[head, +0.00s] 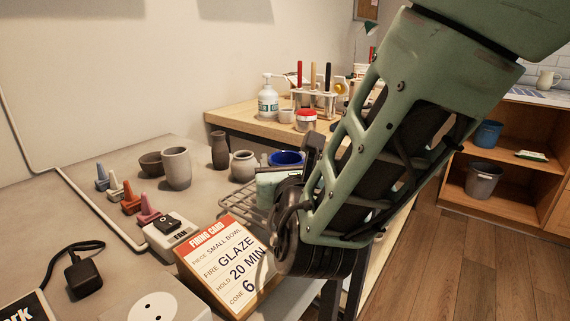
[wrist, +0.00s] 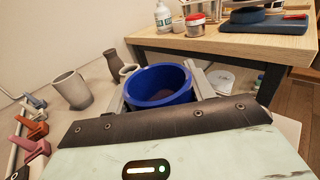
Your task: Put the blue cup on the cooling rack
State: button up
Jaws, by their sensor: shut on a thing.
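The blue cup (head: 286,158) shows behind my gripper in the head view, with its rim up and its lower part hidden. In the wrist view the blue cup (wrist: 160,92) sits between the two fingers of my gripper (wrist: 165,82), which is shut on it. The cup looks upright and its inside is empty as far as I see. The cooling rack (head: 237,216), a grey wire rack, lies on the grey table, partly covered by my gripper and arm. I cannot tell how high the cup is above the rack or table.
A grey cup (head: 176,168), a dark bowl (head: 151,163), a dark vase (head: 219,150) and a small pot (head: 243,166) stand left of the blue cup. The firing card (head: 226,262) stands in front of the rack. A wooden table (head: 238,120) is behind.

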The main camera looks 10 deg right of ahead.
jog(key=shift+f, duration=0.15)
jog(key=o, duration=1)
jog(key=shift+r, duration=0.2)
jog(key=s, duration=0.6)
jog(key=s+b, duration=0.1)
jog(key=s, duration=0.2)
jog(key=shift+s+f, duration=0.25)
jog(key=s+b, duration=0.1)
jog(key=b, duration=0.1)
jog(key=shift+b, duration=0.3)
jog(key=shift+s+r+b, duration=0.2)
jog(key=shift+s+b, duration=0.55)
jog(key=shift+b, duration=0.05)
